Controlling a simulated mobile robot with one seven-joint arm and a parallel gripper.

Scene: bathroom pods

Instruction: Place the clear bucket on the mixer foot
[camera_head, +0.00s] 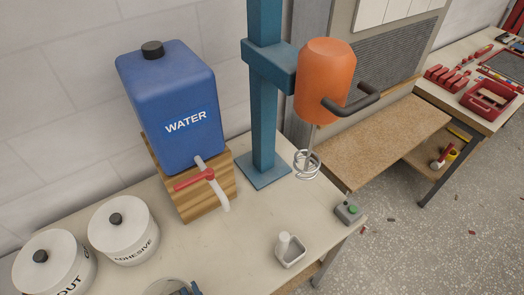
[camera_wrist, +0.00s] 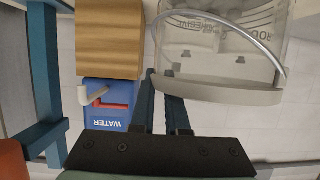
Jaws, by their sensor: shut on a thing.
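The clear bucket (camera_wrist: 235,45) is see-through, with a thin wire handle and a pale rim. In the wrist view my gripper (camera_wrist: 160,85) is shut on its rim. In the head view only part of the bucket (camera_head: 168,286) shows at the bottom edge, beside my blue fingers (camera_head: 190,290). The mixer foot (camera_head: 264,170) is a flat blue plate under the blue column, with nothing standing on it. The orange mixer head (camera_head: 323,80) hangs to its right, with a wire whisk (camera_head: 307,163) below. The bucket is apart from the foot, toward the front of the bench.
The blue water tank (camera_head: 172,105) stands on a wooden block (camera_head: 190,190), its tap (camera_head: 205,178) jutting forward. White tubs (camera_head: 123,228) stand at left. The bench middle (camera_head: 235,245) is clear.

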